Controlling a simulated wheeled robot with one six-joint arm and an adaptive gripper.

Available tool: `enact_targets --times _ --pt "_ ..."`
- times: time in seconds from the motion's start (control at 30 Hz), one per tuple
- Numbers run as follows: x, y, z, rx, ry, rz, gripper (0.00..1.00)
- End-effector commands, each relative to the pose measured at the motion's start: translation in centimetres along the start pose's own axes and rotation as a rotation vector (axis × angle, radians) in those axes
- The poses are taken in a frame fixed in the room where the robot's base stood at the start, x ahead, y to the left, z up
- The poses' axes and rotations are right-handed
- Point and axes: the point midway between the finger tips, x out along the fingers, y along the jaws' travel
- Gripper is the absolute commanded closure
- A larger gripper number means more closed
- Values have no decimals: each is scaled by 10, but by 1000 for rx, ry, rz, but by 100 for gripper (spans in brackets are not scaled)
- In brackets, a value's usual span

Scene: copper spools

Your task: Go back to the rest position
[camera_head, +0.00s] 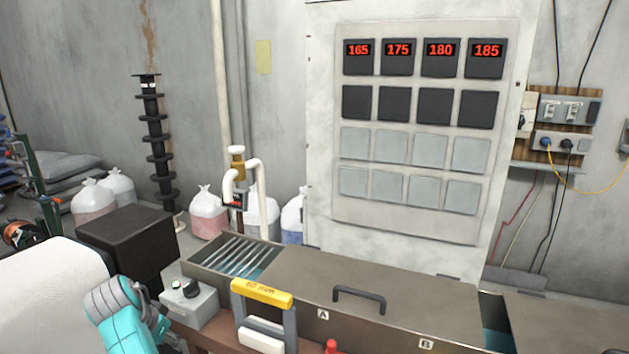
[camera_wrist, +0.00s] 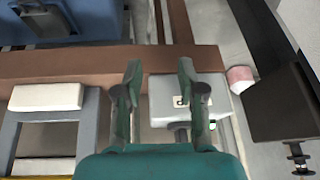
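My gripper (camera_wrist: 160,80) shows in the wrist view with its two fingers apart and nothing between them. It is above a brown beam (camera_wrist: 75,66) and a light grey control box (camera_wrist: 165,105), which lies beyond and under the right finger. In the head view my teal and grey arm (camera_head: 125,318) is at the lower left, beside the control box (camera_head: 190,303) with its green button. The gripper's fingers cannot be made out in the head view.
A grey frame with a yellow top bar (camera_head: 262,292) stands right of the control box. Covered troughs (camera_head: 345,290) run to the right, one with a black handle. A dark box (camera_head: 128,240) stands behind the arm. A cabinet with red displays (camera_head: 415,130) rises at the back.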

Motion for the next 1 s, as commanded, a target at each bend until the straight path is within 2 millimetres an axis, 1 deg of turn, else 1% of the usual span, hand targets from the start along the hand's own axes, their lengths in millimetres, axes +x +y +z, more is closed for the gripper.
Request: enact_targets --times 0.03,0.1,0.17,0.2,0.27,0.3,0.37,0.4,0.47,0.5,0.57,0.6,0.67,0.7,0.87,0.9,0.97,1.0 --pt "28 16 6 -8 3 -6 60" --pt "58 35 10 -24 13 -27 60" --pt "82 51 16 -37 23 -44 60" --pt "97 63 19 -45 29 -55 60" --pt "119 81 25 -57 41 -72 60" --pt "133 94 30 -65 47 -82 60" --pt "152 112 37 -76 59 -99 60" --pt "164 126 42 -84 66 -109 60" --pt "180 146 50 -95 79 -125 60" --pt "191 160 56 -102 87 -134 60" --pt "204 180 65 -112 100 -150 60" --pt "213 194 71 -117 109 -159 60" --pt "224 215 81 -128 124 -174 60" --pt "230 229 87 -133 134 -182 60" --pt "248 286 116 -155 176 -217 60" --pt "251 300 123 -160 188 -224 60" --pt "254 321 135 -168 205 -235 60" --pt "254 335 142 -171 217 -242 60"
